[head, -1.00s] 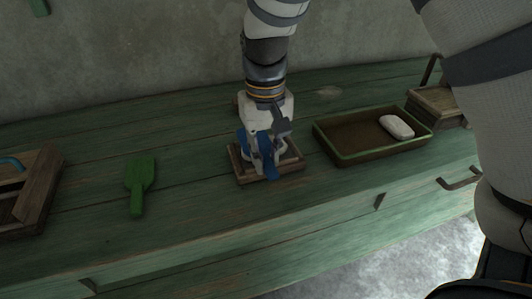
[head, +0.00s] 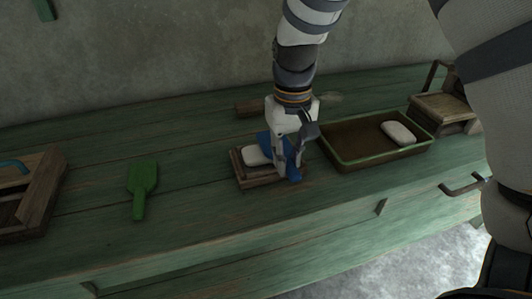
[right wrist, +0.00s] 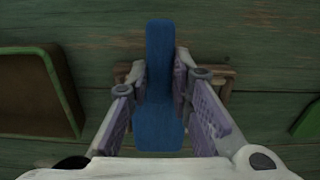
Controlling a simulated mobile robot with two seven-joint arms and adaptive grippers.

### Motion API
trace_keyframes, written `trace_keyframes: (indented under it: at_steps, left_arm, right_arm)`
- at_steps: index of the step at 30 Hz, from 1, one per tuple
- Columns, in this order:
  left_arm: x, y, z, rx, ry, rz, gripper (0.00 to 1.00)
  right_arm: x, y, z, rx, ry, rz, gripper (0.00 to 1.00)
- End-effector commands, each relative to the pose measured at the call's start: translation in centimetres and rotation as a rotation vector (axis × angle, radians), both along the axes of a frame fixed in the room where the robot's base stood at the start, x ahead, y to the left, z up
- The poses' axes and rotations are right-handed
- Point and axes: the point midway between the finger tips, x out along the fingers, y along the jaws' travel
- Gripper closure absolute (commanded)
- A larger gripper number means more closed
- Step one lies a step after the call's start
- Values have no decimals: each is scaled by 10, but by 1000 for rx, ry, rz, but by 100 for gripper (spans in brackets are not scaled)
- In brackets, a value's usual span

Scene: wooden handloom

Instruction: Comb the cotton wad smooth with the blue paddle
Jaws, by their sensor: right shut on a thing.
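The blue paddle (head: 291,157) is in my right gripper (head: 286,168), which is shut on it. The paddle stands over the right side of a small wooden frame (head: 263,182). A white cotton wad (head: 256,155) lies in that frame, to the left of the paddle and partly hidden by it. I cannot tell whether the paddle touches the wad. In the right wrist view the blue paddle (right wrist: 160,88) lies between the fingers of my right gripper (right wrist: 160,75) and hides most of the frame (right wrist: 228,82). My left gripper is not in view.
A green-rimmed tray (head: 345,166) holding a second white wad (head: 398,132) stands right of the frame. A green paddle (head: 141,187) lies to the left, beyond free bench room. A wooden box (head: 42,192) is at far left, another wooden piece (head: 447,105) at far right.

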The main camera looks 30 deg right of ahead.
Motion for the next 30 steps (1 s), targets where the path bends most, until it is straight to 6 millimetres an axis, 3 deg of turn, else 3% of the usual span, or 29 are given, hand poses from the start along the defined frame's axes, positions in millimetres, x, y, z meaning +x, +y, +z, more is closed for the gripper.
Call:
trace_keyframes:
  at_steps: [11,24,30]
  left_arm:
    - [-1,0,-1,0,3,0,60]
    - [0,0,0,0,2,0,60]
    - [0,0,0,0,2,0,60]
  right_arm:
    - [-3,-7,-1,0,7,-1,100]
    - [-2,-6,55,-1,1,0,100]
    - [-2,-6,69,-1,2,0,100]
